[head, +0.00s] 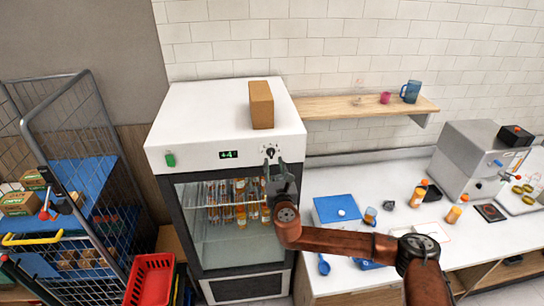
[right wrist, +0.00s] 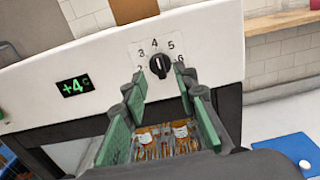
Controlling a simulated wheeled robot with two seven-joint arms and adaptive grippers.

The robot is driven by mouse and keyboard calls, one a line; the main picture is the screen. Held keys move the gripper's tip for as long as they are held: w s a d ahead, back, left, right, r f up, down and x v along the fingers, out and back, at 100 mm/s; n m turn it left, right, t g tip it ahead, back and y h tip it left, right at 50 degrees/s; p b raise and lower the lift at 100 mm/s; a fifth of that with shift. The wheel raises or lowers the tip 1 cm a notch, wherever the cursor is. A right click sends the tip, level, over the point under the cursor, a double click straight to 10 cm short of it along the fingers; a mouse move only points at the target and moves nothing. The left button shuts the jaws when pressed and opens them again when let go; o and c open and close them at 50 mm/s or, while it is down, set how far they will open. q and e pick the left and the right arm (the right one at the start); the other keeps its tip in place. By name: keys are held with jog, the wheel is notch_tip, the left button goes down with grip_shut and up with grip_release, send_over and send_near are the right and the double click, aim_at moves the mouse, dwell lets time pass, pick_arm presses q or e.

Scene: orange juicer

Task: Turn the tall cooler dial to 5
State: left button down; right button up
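The tall cooler (head: 185,125) is a white-topped cabinet with a glass door and bottles inside. Its dial (head: 269,151) is a small black knob on the right of the front panel. In the right wrist view the dial (right wrist: 158,66) has numbers 2 to 6 around it; its exact setting is too small to tell. The green display (right wrist: 75,86) reads +4. My right gripper (head: 271,165) is just in front of the dial. In the right wrist view its green-padded fingers (right wrist: 159,80) are spread, with the dial between and beyond the tips. Contact cannot be told. My left gripper is not in view.
A brown box (head: 261,104) stands on the cooler. A wire cart (head: 80,190) and red basket (head: 150,279) are at left. A counter at right carries a blue board (head: 337,208), bottles and a steel machine (head: 478,160). A wooden shelf (head: 345,106) hangs above.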

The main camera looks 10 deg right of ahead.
aim_at(272, 155)
jog(key=shift+w+d+p, duration=0.1)
jog(key=shift+w+p, duration=0.4)
jog(key=shift+w, duration=1.75)
grip_shut()
